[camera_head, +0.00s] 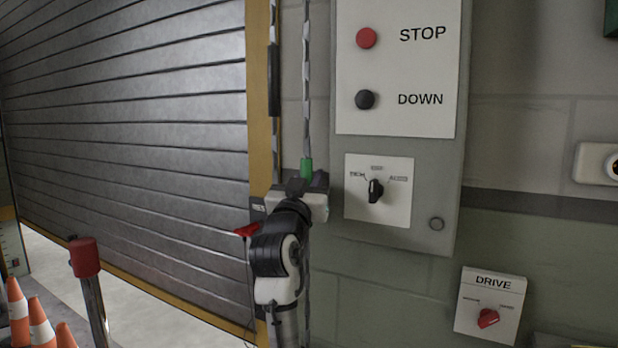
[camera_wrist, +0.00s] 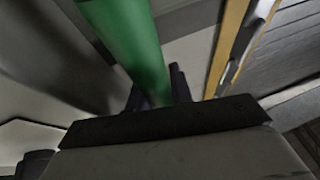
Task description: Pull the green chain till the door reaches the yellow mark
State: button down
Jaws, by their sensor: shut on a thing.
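The green sleeve (camera_head: 306,168) marks the right-hand hanging chain (camera_head: 306,90). My gripper (camera_head: 306,184) is shut on this green part, beside the door frame. In the wrist view the green part (camera_wrist: 125,40) runs down between my fingers (camera_wrist: 155,98). The grey slatted door (camera_head: 130,130) fills the left of the head view. Its bottom edge stands above the floor, with a bright gap below. I cannot make out the yellow mark for certain; the door frame (camera_head: 260,100) and the bottom bar are yellow.
A grey control box with STOP and DOWN buttons (camera_head: 400,70) and a selector switch (camera_head: 376,190) is close right of my gripper. A second chain (camera_head: 274,70) hangs on the left. A red-topped post (camera_head: 85,258) and orange cones (camera_head: 38,322) stand at lower left. A DRIVE switch (camera_head: 490,306) is lower right.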

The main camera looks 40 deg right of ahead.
jog(key=c, duration=1.2)
grip_release()
jog(key=shift+c, duration=0.2)
jog(key=shift+a, duration=0.1)
jog(key=b+v, duration=0.3)
jog(key=v, duration=1)
jog(key=shift+s+a, duration=0.2)
jog(key=shift+s, duration=0.1)
